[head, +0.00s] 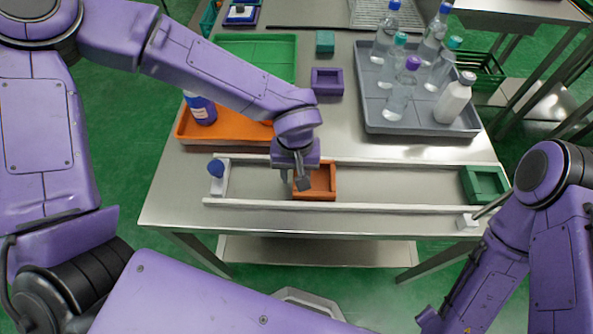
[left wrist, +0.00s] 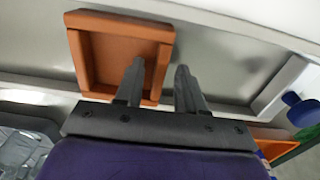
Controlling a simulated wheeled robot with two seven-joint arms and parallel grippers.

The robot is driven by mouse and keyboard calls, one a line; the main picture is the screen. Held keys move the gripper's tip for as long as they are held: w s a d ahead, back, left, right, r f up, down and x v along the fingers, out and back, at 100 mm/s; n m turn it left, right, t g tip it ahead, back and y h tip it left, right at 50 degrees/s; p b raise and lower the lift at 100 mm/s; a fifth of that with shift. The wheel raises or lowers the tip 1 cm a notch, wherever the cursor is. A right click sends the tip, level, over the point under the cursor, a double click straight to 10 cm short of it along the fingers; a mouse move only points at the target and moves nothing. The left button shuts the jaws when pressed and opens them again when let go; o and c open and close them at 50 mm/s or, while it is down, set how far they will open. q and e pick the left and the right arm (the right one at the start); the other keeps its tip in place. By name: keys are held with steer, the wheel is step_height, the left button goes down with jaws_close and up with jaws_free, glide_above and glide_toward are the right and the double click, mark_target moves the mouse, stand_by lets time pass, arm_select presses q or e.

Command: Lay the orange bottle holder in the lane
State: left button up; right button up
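The orange bottle holder (head: 316,194) is an open square frame. It lies flat, as far as I can see, in the long white-railed lane (head: 400,208), left of its middle. It also shows in the left wrist view (left wrist: 121,22). My left gripper (head: 297,183) is low at the holder's left side. In the left wrist view its fingers (left wrist: 161,80) are apart, one over the holder's inside and one outside its side wall. A gap shows beside the wall, so the gripper looks open. My right gripper is out of view; only its arm shows at right.
A green holder (head: 484,186) sits at the lane's right end. Behind are an orange tray (head: 240,138), a green tray (head: 277,60), a purple holder (head: 327,82) and a grey tray (head: 374,119) with several bottles.

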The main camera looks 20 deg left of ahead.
arm_select(q)
steer(key=shift+r, duration=0.15)
step_height(320, 180, up, 12)
steer(key=p, duration=0.1)
stand_by(0.3)
